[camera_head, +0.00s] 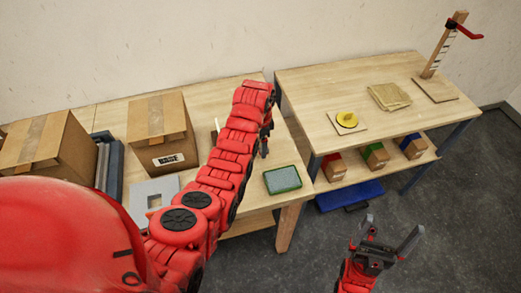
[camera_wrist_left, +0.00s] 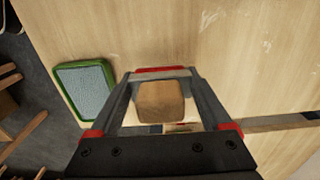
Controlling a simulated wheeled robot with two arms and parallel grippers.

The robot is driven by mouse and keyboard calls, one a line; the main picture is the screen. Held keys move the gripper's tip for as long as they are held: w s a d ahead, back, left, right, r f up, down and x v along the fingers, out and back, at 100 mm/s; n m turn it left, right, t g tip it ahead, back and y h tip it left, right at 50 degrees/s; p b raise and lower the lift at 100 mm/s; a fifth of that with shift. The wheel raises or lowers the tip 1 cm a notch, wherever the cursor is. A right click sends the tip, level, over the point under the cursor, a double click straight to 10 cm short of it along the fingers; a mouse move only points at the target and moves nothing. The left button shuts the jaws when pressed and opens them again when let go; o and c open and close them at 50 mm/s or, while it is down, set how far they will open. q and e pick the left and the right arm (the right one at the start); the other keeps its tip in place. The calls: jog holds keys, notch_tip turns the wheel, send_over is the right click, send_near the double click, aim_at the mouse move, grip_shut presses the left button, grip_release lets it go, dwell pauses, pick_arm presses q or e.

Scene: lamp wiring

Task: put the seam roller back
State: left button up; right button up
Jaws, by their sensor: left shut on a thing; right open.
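In the left wrist view, a brown, rounded wooden piece (camera_wrist_left: 160,102) sits between the fingers of my left gripper (camera_wrist_left: 162,95); it looks like the seam roller's handle, and its roller end is hidden. In the head view, my left gripper (camera_head: 264,143) is over the right part of the left table, and what it holds is not clear there. My right gripper (camera_head: 388,240) is open and empty, low in front of the right table. A small pale upright piece (camera_head: 214,136) shows partly behind my left arm; I cannot tell if it is a holder.
A green-rimmed tray with a grey pad (camera_head: 283,180) lies at the left table's right edge. Cardboard boxes (camera_head: 160,128) and a grey plate with a square hole (camera_head: 140,190) are left. The right table (camera_head: 310,95) holds a yellow disc (camera_head: 347,119), brown sheets (camera_head: 389,96) and a wooden stand (camera_head: 436,88).

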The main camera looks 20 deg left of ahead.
pick_arm(q)
notch_tip(320, 180, down, 2)
jog(key=shift+f+p, duration=0.25)
jog(key=shift+p, duration=0.55)
jog(key=shift+f, duration=0.2)
jog(key=shift+f, duration=0.1)
jog(key=shift+f+b, duration=0.15)
jog(key=shift+b, duration=0.15)
jog(key=o, duration=1.3)
jog(key=shift+c, duration=0.2)
